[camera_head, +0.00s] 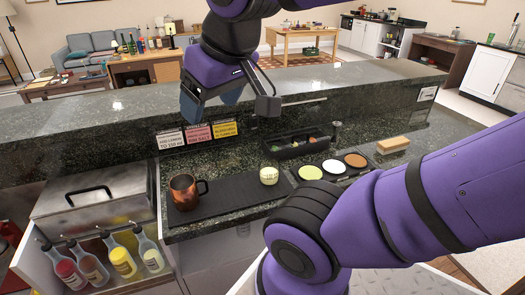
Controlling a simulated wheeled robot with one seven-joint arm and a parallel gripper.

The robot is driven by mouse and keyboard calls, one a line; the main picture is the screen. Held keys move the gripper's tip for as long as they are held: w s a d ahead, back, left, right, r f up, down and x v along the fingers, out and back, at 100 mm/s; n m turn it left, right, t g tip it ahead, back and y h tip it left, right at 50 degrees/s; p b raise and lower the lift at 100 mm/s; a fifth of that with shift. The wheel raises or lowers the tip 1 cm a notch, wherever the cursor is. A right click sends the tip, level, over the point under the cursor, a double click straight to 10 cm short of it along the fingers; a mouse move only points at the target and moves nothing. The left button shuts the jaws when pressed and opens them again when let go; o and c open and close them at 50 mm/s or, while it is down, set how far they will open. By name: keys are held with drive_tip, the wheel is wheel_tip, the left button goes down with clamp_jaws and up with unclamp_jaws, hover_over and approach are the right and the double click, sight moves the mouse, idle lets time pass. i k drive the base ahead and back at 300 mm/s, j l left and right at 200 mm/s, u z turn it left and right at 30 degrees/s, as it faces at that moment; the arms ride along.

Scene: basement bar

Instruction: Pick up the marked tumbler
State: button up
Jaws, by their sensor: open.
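A small pale tumbler-like cup (268,176) with yellowish patches stands upright on the dark mat; I cannot make out a clear mark on it. A copper mug (183,193) with a handle stands to its left on the same mat. My gripper (229,106) is open and empty, raised in front of the bar ledge. In the picture it is above and left of the pale cup, well apart from it.
Three lettered cards (198,135) stand against the ledge. A black caddy (298,144), a tray of three rimming dishes (333,168) and a wooden-backed brush (393,145) lie to the right. Bottles (122,259) stand in a rack at lower left. Bare dark mat (227,190) separates mug and cup.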

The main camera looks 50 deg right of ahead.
sight(269, 166)
drive_tip(key=l+z, duration=0.1)
drive_tip(key=z, duration=1)
